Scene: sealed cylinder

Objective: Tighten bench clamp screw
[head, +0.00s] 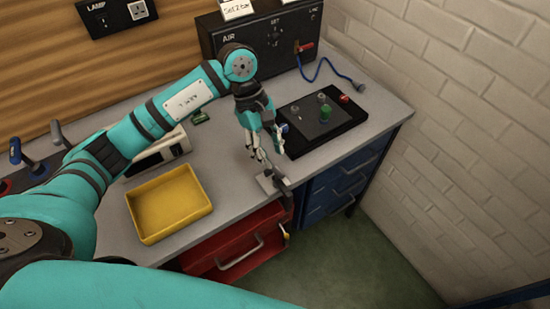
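The bench clamp (272,184) is a small grey metal piece at the front edge of the grey workbench (226,178), above the gap between the red and blue drawers. Its screw is too small to make out clearly. My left gripper (268,154) points down just above and behind the clamp. My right gripper is out of view; only a teal arm link of mine crosses the bottom.
A yellow tray (168,237) lies left of the clamp. The AIR box (222,34) stands behind, with a blue cable (325,66). A red drawer (225,250) is below the bench.

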